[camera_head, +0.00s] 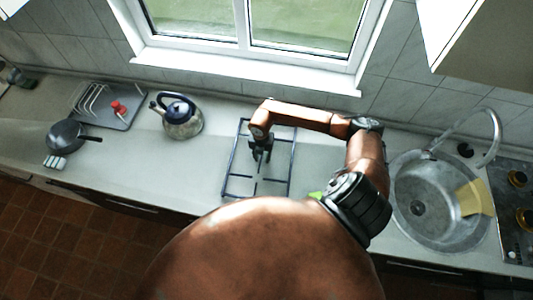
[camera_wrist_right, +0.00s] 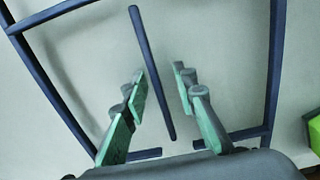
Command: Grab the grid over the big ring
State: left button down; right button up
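The grid (camera_head: 229,171) is a dark blue frame of thin bars lying on the pale counter under the window. In the right wrist view, the grid (camera_wrist_right: 275,60) fills much of the picture, and one of its short inner bars runs between my fingers. My right gripper (camera_head: 260,156) is over the middle of the grid, pointing down. In the right wrist view my right gripper (camera_wrist_right: 161,82) is open, with a teal-padded finger on each side of that bar and gaps showing. Whether the fingertips reach down beside the bar is hard to tell. No ring shows under the grid. My left gripper is not in view.
A kettle (camera_head: 183,123) stands left of the grid; a frying pan (camera_head: 64,136) and a dish rack tray (camera_head: 123,120) are further left. A round sink (camera_head: 415,229) with a tap and a dark hob (camera_head: 515,226) are at right. A green object (camera_wrist_right: 315,131) lies beside the grid.

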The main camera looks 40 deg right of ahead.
jog(key=shift+w+a+f, duration=0.1)
jog(key=shift+w+a, duration=0.05)
jog(key=shift+w, duration=0.1)
jog(key=shift+c, duration=0.4)
jog(key=shift+s, duration=0.2)
jog(key=c, duration=0.5)
jog(key=shift+w, duration=0.1)
grip_shut()
